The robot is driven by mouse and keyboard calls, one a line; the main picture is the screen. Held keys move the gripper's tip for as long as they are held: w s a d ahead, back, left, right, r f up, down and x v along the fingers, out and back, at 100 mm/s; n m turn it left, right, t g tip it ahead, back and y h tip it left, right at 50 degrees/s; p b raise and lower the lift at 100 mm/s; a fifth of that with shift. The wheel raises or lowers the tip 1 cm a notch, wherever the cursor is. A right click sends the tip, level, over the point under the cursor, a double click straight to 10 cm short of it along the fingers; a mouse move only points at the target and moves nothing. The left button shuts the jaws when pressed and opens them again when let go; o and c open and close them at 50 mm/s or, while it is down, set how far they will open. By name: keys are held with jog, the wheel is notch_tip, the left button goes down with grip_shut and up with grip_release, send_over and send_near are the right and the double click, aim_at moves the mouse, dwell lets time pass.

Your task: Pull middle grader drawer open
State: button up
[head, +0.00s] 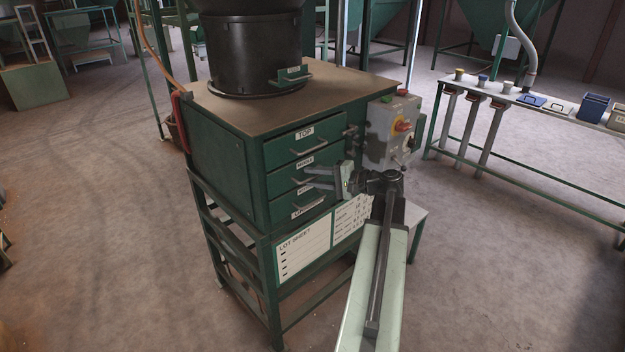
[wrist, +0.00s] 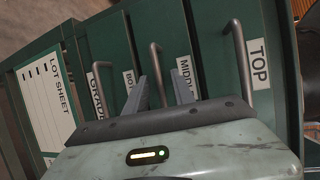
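The green grader cabinet (head: 222,155) has stacked drawers with white labels. The middle drawer (head: 283,180) looks shut, flush with the drawers around it. Its bar handle (wrist: 156,65) shows in the wrist view beside the partly covered MIDDLE label (wrist: 183,78). My gripper (head: 307,178) is at the middle drawer's front in the head view. In the wrist view my gripper (wrist: 162,86) is open, with one finger on each side of the middle handle. The near end of that handle is hidden by my gripper body. I cannot tell whether the fingers touch it.
The top drawer (head: 290,148) and its handle (wrist: 242,60) are beside my gripper. The bottom drawer's handle (wrist: 97,90) is on the other side. A control box (head: 385,135) with a red button is mounted on the cabinet's right. Floor (head: 130,240) is clear at left.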

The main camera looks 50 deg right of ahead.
grip_shut()
dwell(1.4)
